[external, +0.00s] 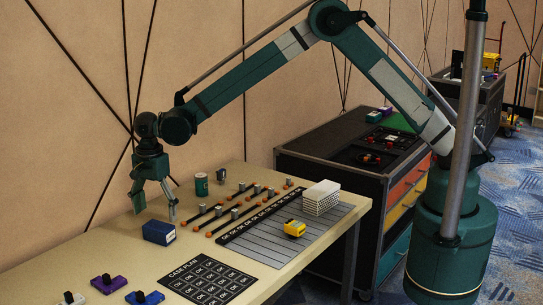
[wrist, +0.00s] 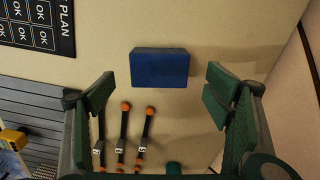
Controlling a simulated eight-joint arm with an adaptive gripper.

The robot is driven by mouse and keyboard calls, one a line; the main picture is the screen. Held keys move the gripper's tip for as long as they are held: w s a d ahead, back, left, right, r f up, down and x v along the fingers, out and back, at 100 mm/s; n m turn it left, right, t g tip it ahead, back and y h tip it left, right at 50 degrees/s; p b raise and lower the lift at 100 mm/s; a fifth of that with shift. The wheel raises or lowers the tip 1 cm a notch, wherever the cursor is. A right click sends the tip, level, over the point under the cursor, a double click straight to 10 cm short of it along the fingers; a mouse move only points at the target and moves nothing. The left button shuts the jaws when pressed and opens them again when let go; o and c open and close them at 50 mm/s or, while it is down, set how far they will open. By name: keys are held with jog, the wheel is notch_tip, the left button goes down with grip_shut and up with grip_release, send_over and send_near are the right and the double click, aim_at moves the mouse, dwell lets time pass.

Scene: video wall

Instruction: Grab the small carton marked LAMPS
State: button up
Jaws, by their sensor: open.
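A small dark blue carton (external: 159,232) sits on the tan table near its left part; no LAMPS lettering is readable on it. In the wrist view the carton (wrist: 160,68) lies centred between my fingers, a little beyond their tips. My gripper (external: 155,207) is open and empty, pointing down just above and behind the carton. In the wrist view both fingers of my gripper (wrist: 160,82) are spread wider than the carton, with a gap on each side and no contact visible.
Several orange-tipped rods (external: 208,215) lie right of the carton. A dark CASE PLAN sheet (external: 208,280) and a purple block (external: 108,284) lie toward the front. A green cup (external: 201,184) stands behind. A yellow item (external: 294,228) and white stack (external: 321,198) sit farther right.

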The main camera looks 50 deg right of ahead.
aim_at(158, 226)
jog(key=shift+f, duration=0.15)
jog(key=shift+f, duration=1.2)
jog(key=shift+f, duration=0.1)
jog(key=shift+d+f+b, duration=0.1)
jog(key=shift+f+b, duration=0.7)
jog(key=shift+f, duration=1.75)
jog(key=shift+c, duration=0.7)
jog(key=c, duration=0.9)
